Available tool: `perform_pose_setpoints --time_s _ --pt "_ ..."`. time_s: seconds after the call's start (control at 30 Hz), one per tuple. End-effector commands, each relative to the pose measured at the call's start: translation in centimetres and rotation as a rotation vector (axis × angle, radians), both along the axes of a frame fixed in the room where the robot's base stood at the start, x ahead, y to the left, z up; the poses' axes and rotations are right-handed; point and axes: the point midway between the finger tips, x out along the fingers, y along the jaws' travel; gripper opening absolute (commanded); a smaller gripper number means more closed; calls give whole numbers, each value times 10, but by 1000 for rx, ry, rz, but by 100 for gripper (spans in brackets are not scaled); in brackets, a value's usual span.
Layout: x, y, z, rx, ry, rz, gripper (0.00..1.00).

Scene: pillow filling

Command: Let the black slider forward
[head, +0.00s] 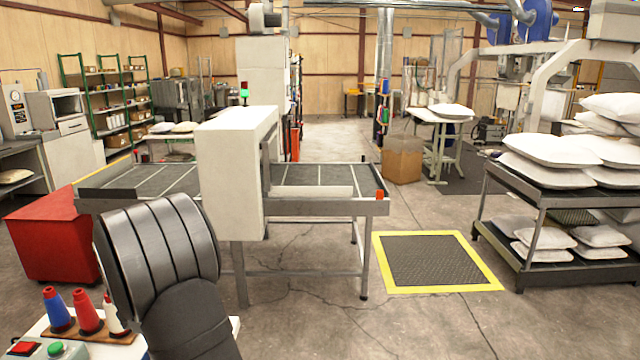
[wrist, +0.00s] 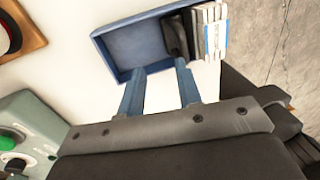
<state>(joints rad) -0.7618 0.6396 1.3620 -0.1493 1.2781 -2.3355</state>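In the wrist view, a blue tray (wrist: 132,46) sits on a white tabletop. The black slider (wrist: 174,36) stands upright inside it, toward the right end. A stack of thin white and beige pieces (wrist: 210,32) stands against the slider's right side. The fingertips are at the tray's near edge, the right one close to the slider. I cannot tell if it touches. In the head view my arm hides the tray, slider and gripper.
A control box with a green button (wrist: 12,140) stands left of my gripper; it also shows in the head view (head: 40,350). Thread cones (head: 88,312) stand beside it on a wooden base. A conveyor with a white housing (head: 230,170) stands beyond the table.

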Motion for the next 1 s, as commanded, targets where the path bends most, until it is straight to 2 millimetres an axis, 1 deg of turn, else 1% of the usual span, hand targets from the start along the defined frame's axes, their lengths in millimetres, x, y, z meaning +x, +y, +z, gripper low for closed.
perform_pose_setpoints --time_s 0.03,0.1,0.13,0.17,0.2,0.23,0.27,0.8,1.0 --pt "-1 -4 -9 -3 3 -2 32" --pt "0 -21 -6 0 1 -5 32" --pt "0 -28 -6 -1 2 -5 29" --pt "0 -34 -6 -2 2 -5 20" --pt "0 -35 0 -2 2 -2 16" --pt "0 -33 6 -4 1 -1 28" --pt "1 -32 13 -4 1 -1 32" --pt "0 -7 121 2 -2 -1 32" --pt "0 1 158 2 -2 0 32"
